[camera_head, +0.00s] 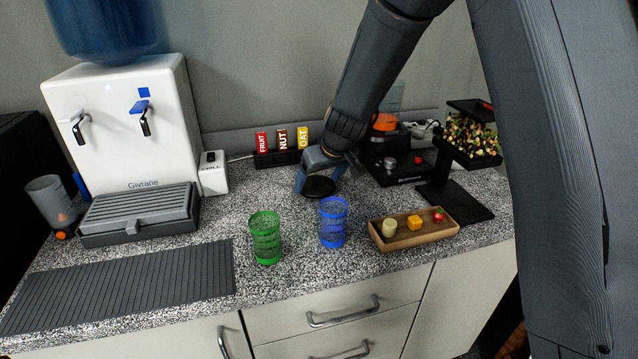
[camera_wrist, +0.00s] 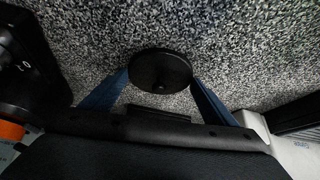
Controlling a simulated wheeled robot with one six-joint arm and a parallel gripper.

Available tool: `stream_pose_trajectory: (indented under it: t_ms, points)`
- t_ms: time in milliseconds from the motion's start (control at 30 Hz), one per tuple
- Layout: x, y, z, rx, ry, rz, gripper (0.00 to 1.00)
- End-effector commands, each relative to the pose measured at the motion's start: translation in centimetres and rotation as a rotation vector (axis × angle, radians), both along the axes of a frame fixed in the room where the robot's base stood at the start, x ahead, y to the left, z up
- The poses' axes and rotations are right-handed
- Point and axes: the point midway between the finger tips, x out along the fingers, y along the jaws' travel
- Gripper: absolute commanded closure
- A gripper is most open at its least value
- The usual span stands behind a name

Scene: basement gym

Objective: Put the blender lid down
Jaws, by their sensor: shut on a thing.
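The blender lid (camera_head: 319,187) is a black disc just below my gripper (camera_head: 317,182), over the speckled counter. In the wrist view the lid (camera_wrist: 160,70) sits between the two blue fingers of my gripper (camera_wrist: 158,80), its round face with a small knob showing. My gripper is shut on the lid. I cannot tell whether the lid touches the counter. The blender base (camera_head: 399,170), black with an orange part, stands just right of my gripper.
A green cup (camera_head: 266,238) and a blue cup (camera_head: 333,223) stand in front. A wooden tray (camera_head: 440,236) holds small pieces at the right. A bar rack (camera_head: 277,159) is behind, a water dispenser (camera_head: 125,110) at the left. Counter between dispenser and lid is mostly clear.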

Motion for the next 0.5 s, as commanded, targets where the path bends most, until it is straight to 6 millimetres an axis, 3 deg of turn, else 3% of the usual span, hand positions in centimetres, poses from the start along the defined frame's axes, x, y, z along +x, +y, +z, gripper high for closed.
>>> stream_pose_trajectory:
  t_ms: [467,500]
  points:
    - [0.05,-0.01,-1.02,0.000,-0.001,0.000,0.44]
    - [0.04,-0.01,-1.06,0.000,-0.001,0.000,0.17]
